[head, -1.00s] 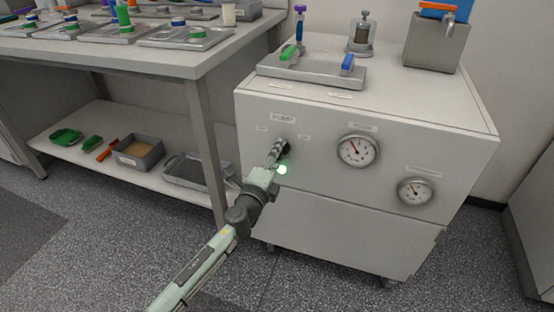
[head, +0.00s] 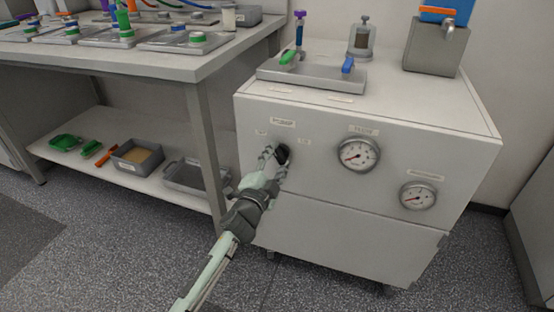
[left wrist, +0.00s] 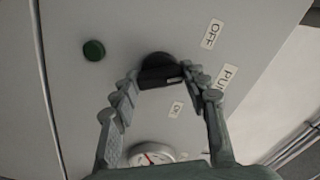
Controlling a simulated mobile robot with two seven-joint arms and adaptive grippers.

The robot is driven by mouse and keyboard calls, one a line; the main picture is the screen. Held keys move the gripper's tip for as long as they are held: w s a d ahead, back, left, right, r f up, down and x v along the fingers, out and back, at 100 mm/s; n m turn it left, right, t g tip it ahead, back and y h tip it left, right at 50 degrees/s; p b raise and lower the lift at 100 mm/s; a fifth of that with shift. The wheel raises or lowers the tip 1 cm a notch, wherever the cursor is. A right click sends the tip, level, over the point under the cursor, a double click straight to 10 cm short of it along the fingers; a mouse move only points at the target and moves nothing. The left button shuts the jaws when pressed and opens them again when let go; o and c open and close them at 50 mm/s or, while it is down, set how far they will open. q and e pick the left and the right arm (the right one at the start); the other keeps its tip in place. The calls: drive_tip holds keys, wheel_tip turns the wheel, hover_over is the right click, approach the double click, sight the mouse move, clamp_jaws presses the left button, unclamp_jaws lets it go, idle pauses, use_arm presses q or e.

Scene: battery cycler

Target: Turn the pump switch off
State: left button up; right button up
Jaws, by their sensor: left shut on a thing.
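The pump switch, a black rotary knob (head: 284,154), is on the upper left of the white cabinet's front. It also shows in the left wrist view (left wrist: 158,68), with a small pale mark on its bar. My left gripper (head: 272,160) is at the knob, its fingers shut on it from both sides; the gripper (left wrist: 158,80) covers part of the knob. An OFF label (left wrist: 212,33) and a smaller ON label (left wrist: 176,109) flank the knob. A dark green lamp (left wrist: 94,50) beside it looks unlit. My right gripper is not in view.
Two round gauges (head: 358,154) (head: 417,196) are on the cabinet front (head: 320,195) to the right. A tray with green and blue valve handles (head: 312,74) is on top. A workbench (head: 180,65) with a lower shelf stands left of the cabinet.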

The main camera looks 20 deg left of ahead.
use_arm(q)
drive_tip(key=shift+c, duration=0.2)
idle(0.3)
drive_tip(key=o, duration=1.2)
drive_tip(key=shift+s+f, duration=0.1)
drive_tip(key=shift+s, duration=0.3)
drive_tip(key=s, duration=1.1)
drive_tip(key=shift+a, duration=0.2)
